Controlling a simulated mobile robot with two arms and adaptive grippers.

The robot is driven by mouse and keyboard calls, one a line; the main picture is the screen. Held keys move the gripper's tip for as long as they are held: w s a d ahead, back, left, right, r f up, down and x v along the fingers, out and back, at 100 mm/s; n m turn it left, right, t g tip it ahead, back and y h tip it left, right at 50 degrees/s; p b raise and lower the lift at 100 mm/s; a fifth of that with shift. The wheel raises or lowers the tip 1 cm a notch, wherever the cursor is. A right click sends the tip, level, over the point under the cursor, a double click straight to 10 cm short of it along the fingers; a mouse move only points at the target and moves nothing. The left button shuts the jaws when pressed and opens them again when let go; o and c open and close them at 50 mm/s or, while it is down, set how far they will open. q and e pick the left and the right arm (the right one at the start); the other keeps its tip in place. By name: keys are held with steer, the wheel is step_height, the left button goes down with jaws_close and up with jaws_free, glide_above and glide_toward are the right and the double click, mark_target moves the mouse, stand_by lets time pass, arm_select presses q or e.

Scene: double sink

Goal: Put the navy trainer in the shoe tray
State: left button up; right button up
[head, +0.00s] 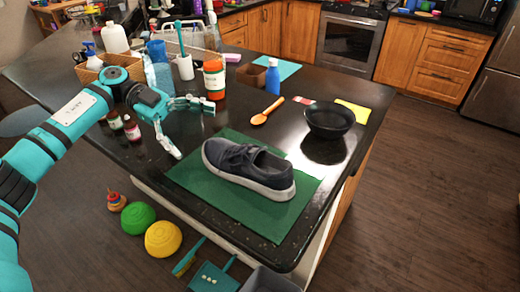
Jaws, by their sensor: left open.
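The navy trainer (246,169), with a white sole, sits upright on a flat green mat (240,210) on the black counter. My right gripper is not in view.
An orange spoon (267,111), a blue bottle (273,77) and a black bowl (329,120) lie beyond the shoe.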

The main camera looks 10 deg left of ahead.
mark_target(235, 161)
arm_select(q)
steer(key=shift+s+d+f+p, duration=0.15)
steer(key=shift+s+d+p, duration=0.45)
steer(key=shift+s+d, duration=0.35)
steer(key=x, duration=0.2)
steer(key=p+x, duration=0.1)
steer(key=shift+w+d+f, duration=0.15)
steer(key=shift+d+f, duration=0.05)
steer(key=shift+d, duration=0.15)
steer(key=shift+w+d+f, duration=0.1)
steer(key=shift+d+f, duration=0.05)
steer(key=shift+d, duration=0.15)
steer(key=p+x, duration=0.2)
steer(key=x, duration=0.2)
steer(key=shift+f+p, duration=0.2)
steer(key=shift+p, duration=0.2)
steer(key=shift+d+f, duration=0.3)
steer(key=shift+d, duration=0.1)
steer(key=shift+a+f, duration=0.1)
steer(key=c, duration=1.5)
